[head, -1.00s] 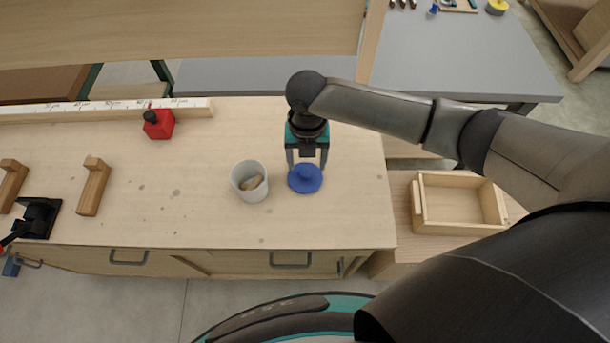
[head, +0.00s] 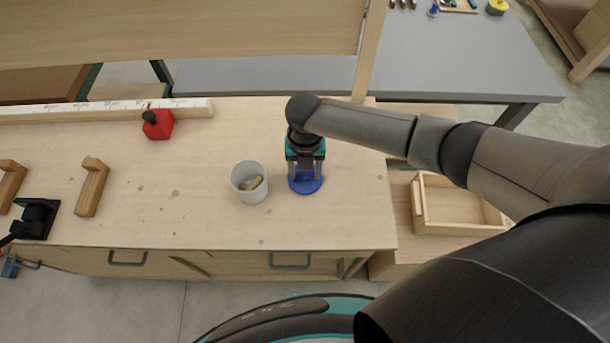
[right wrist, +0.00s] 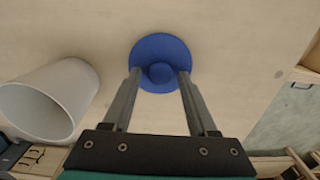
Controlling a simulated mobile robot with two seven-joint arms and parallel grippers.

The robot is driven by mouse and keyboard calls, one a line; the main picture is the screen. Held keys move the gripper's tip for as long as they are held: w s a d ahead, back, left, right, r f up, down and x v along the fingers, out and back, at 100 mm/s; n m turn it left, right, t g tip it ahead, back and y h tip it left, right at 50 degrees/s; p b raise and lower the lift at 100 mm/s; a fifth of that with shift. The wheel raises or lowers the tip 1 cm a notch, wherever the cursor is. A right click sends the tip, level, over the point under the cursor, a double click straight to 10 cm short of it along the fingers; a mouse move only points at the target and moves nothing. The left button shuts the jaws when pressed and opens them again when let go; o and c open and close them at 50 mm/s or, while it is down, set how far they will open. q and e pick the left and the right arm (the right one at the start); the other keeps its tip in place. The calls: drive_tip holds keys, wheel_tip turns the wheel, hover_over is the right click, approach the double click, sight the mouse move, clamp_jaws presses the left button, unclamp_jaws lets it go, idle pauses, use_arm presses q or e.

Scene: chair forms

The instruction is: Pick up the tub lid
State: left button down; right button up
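The blue tub lid (head: 305,186), a round disc with a knob, lies on the wooden bench top. It also shows in the right wrist view (right wrist: 160,50). My right gripper (head: 305,176) points down over the lid. Its fingers (right wrist: 160,73) are open, one on each side of the knob, with a gap between them and the knob. The white tub (head: 249,182) stands upright just left of the lid, with a tan piece inside. It is also at the left of the right wrist view (right wrist: 50,100). My left gripper is not in view.
A red block-like container (head: 158,124) and a white ruler strip (head: 100,110) are at the back left. Wooden pieces (head: 92,187) and a black clamp (head: 36,218) are at left. An open wooden box (head: 440,228) is right of the bench. Bench between tub and wooden pieces is clear.

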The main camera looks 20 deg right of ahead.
clamp_jaws()
idle(0.5)
